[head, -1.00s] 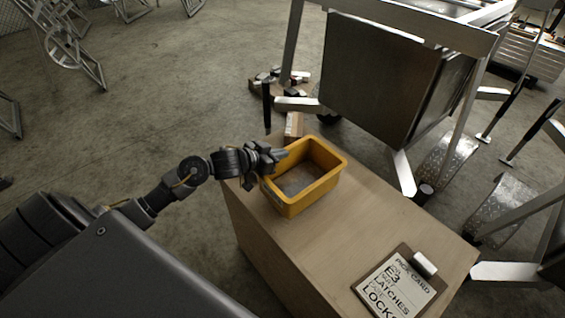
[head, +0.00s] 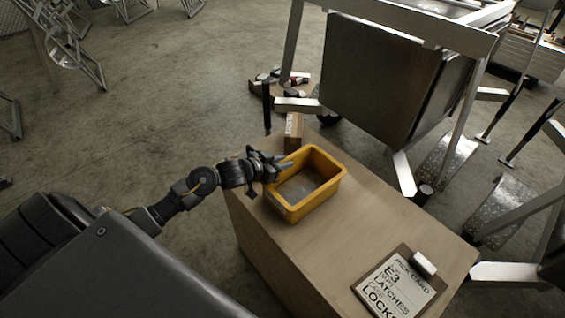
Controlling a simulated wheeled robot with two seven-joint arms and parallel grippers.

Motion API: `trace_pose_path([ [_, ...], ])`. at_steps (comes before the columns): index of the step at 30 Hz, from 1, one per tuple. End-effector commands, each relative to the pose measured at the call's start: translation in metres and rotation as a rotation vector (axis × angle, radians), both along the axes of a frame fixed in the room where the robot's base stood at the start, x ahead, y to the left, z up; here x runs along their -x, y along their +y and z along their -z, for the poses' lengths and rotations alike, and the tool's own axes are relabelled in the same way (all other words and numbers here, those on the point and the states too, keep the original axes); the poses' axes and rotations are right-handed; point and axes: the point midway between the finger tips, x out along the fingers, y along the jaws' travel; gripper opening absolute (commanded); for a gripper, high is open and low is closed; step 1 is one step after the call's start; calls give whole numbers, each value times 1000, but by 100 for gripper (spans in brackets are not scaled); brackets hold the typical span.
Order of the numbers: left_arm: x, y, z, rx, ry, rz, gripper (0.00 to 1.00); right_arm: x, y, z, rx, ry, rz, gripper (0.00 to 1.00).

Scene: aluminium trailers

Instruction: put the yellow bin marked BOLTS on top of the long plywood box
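The yellow bin (head: 318,196) is upright and looks empty inside. It is at the far end of the long plywood box (head: 370,226), over its top face. I cannot tell whether its base is touching the wood. No BOLTS lettering can be read from here. My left gripper (head: 283,163) is at the bin's left rim, with its fingers over the rim, and looks shut on it. The fingertips are small and partly hidden, and the hand covers part of the rim. My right gripper is not in view.
A clipboard with a pick card (head: 399,287) lies on the plywood box's near end. The box top between it and the bin is clear. A metal trailer frame (head: 380,80) stands close behind. Open concrete floor lies left.

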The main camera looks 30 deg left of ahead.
Motion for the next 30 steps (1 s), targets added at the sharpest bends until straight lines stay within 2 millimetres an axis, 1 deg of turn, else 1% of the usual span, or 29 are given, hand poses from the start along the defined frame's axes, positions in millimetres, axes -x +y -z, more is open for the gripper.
trace_pose_path([
  [8, 0, 0, 0, 0, 0, 0, 25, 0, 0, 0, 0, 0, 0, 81],
  [11, 5, 2, -2, -1, 1, 0, 25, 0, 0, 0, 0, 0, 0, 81],
  [14, 16, 6, -6, -2, 1, 1, 25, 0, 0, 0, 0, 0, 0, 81],
  [24, 78, 27, -33, -2, 3, 3, 25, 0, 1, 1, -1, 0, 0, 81],
  [30, 99, 35, -42, 0, 2, 2, 25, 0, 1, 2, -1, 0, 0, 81],
])
